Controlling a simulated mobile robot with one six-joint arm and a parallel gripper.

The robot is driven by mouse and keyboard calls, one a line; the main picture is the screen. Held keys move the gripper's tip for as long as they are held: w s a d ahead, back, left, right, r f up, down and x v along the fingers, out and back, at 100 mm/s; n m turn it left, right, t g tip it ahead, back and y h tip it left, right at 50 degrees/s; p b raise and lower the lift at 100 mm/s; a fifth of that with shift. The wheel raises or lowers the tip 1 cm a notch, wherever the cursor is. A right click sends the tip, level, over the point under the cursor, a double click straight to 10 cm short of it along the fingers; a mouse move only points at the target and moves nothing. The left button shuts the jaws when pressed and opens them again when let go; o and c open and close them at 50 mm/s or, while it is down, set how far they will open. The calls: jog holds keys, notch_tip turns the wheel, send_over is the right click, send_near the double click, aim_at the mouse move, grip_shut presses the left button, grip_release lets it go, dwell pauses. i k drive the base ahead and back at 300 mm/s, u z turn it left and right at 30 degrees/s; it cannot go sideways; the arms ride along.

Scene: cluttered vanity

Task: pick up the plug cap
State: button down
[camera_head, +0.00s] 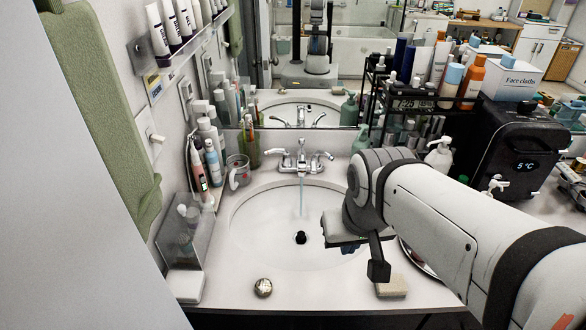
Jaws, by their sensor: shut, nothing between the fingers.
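A small round silver piece with a dotted, mesh-like top (263,288) lies on the front counter, left of centre; it looks like the plug cap. A dark drain opening (301,238) shows in the white sink basin (255,225). My gripper (346,244) hangs over the right side of the basin, to the right of and farther back than the silver piece, apart from it. It is shut and empty. My arm's wrist partly hides its fingers and the basin's right rim.
Water runs from the faucet (301,158) into the basin. A beige sponge (392,287) and a partly hidden round dish are at right. Bottles, a clear mug (239,172) and a clear holder (182,232) line the left. The counter around the silver piece is clear.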

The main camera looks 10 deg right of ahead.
aim_at(262, 286)
jog(key=z, duration=0.05)
jog(key=k, duration=0.5)
jog(key=u, duration=0.8)
jog(key=k, duration=1.4)
jog(key=u, duration=0.7)
jog(key=i, duration=1)
jog(key=z, duration=0.1)
